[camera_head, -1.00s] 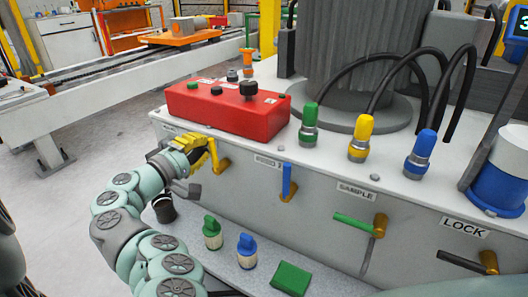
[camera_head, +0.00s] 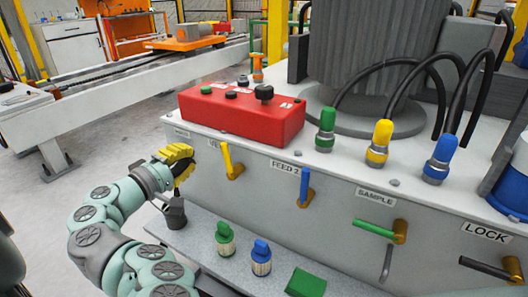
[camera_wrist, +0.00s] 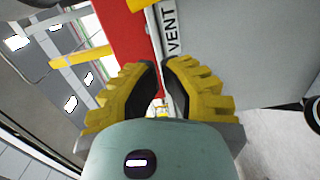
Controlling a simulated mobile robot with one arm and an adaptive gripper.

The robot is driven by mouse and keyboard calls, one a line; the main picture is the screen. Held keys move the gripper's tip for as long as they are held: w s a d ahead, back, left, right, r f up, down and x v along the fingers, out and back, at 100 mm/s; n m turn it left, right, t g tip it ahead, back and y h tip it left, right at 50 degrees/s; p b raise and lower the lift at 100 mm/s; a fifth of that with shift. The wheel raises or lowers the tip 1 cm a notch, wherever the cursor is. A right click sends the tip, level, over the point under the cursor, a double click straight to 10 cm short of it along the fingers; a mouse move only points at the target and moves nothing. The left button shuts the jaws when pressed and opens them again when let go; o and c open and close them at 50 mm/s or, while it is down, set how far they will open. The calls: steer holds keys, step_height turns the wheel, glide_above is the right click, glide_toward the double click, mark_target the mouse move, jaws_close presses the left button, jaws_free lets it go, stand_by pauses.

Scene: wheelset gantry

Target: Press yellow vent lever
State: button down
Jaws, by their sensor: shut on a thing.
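To the right are a blue lever (camera_head: 304,187) under FEED 2, a green lever (camera_head: 374,228) under SAMPLE and a dark lever (camera_head: 485,267) under LOCK. A red control box (camera_head: 243,112) sits on top. Green and blue knobs (camera_head: 261,257) stand on the ledge below.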

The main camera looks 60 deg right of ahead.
steer(key=a, duration=0.6)
steer(key=shift+s, duration=0.3)
steer(key=shift+w+p, duration=0.1)
steer(key=shift+p, duration=0.2)
